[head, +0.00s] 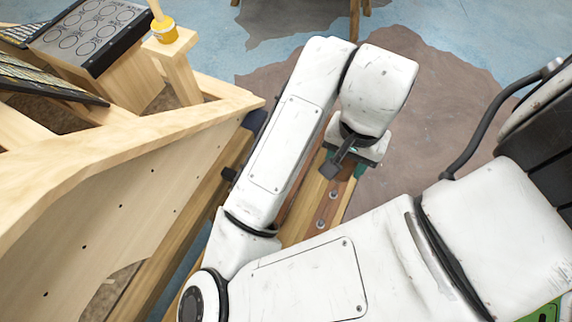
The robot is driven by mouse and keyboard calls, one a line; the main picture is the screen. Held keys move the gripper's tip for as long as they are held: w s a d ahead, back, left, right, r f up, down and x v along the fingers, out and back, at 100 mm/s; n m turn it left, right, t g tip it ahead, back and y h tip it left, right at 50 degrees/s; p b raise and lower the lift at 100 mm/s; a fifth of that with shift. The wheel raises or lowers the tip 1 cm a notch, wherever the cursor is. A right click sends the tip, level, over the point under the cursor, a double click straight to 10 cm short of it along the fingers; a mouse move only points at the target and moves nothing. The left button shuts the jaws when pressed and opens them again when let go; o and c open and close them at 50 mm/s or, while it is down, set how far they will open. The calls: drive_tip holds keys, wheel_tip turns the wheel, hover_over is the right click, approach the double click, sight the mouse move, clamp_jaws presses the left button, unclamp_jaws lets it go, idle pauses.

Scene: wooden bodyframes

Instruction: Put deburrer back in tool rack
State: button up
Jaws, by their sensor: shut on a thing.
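My gripper (341,164) is at the end of my white arm, low over a long wooden board. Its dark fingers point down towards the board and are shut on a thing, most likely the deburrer. The held thing is almost wholly hidden by the wrist and fingers, and its shape cannot be told. The board, which looks like the tool rack (326,205), has a reddish-brown strip and a few round metal-rimmed holes. I cannot tell whether the held thing touches the board. My arm covers much of the board.
A large pale wooden frame (150,150) with small holes stands close on the left. Open blue and brown floor (440,110) lies to the right.

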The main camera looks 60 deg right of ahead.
drive_tip(key=shift+w+f, duration=0.2)
drive_tip(key=shift+w, duration=0.1)
drive_tip(key=w+d+f+p, duration=0.2)
drive_tip(key=w+d+f, duration=0.3)
drive_tip(key=w+f, duration=0.7)
drive_tip(key=shift+d+f, duration=0.2)
drive_tip(key=shift+f, duration=0.1)
drive_tip(key=shift+f, duration=0.1)
drive_tip(key=shift+f, duration=0.25)
drive_tip(key=o, duration=1.3)
drive_tip(key=shift+r, duration=0.1)
